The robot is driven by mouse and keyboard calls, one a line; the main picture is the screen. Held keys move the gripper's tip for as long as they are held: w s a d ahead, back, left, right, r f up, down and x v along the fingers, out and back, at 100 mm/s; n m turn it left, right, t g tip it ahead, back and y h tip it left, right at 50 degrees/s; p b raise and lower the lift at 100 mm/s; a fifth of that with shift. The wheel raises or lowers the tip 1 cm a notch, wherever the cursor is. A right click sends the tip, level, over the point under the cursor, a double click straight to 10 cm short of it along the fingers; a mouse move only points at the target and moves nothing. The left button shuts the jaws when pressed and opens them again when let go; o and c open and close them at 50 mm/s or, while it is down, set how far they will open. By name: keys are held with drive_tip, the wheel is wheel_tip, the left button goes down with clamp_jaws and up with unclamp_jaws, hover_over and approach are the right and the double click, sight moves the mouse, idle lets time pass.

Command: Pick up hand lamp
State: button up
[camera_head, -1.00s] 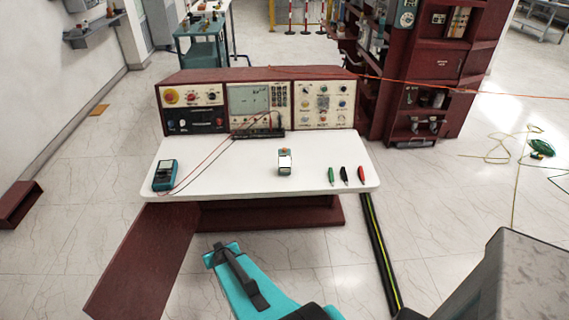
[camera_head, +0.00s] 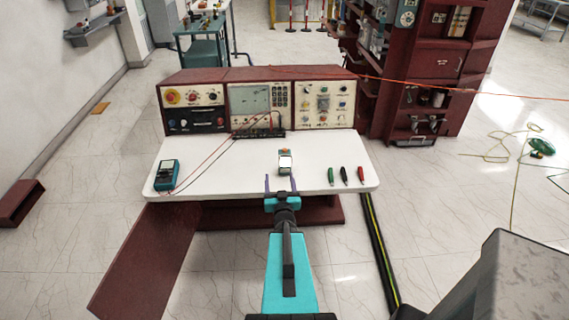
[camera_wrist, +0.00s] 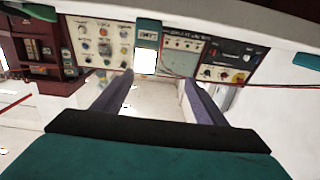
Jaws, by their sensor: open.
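The hand lamp (camera_head: 285,163) is a small block with a bright white face and a bit of orange on top. It stands on the white tabletop, right of the middle. My gripper (camera_head: 280,183) is open and empty at the table's front edge, just short of the lamp, with its fingers pointing at it. In the wrist view, which looks upside down, the lamp (camera_wrist: 145,60) shows beyond and between the two spread fingertips (camera_wrist: 157,80). A gap separates the fingers from the lamp.
A teal multimeter (camera_head: 167,175) lies on the table's left, with red and black leads running to the console (camera_head: 258,104) behind. Green, black and red probes (camera_head: 345,175) lie right of the lamp. The tabletop (camera_head: 225,175) is clear left of the lamp.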

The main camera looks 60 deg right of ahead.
sight(285, 158)
drive_tip(key=shift+s+d+r+m+g+h, duration=0.15)
drive_tip(key=shift+s+d+r+h, duration=0.1)
drive_tip(key=shift+s+d, duration=0.25)
drive_tip(key=shift+s+d+r+m+g+h, duration=0.2)
drive_tip(key=shift+s+d, duration=0.15)
drive_tip(key=shift+s, duration=0.2)
drive_tip(key=b+x, duration=0.2)
drive_tip(key=b, duration=0.2)
drive_tip(key=shift+w+d+f, duration=0.15)
drive_tip(key=shift+w+d, duration=0.05)
drive_tip(key=shift+d, duration=0.05)
drive_tip(key=b+x, duration=0.2)
drive_tip(key=b, duration=0.2)
drive_tip(key=d+b, duration=0.1)
drive_tip(key=b, duration=0.2)
drive_tip(key=shift+w, duration=0.3)
drive_tip(key=shift+x, duration=1.4)
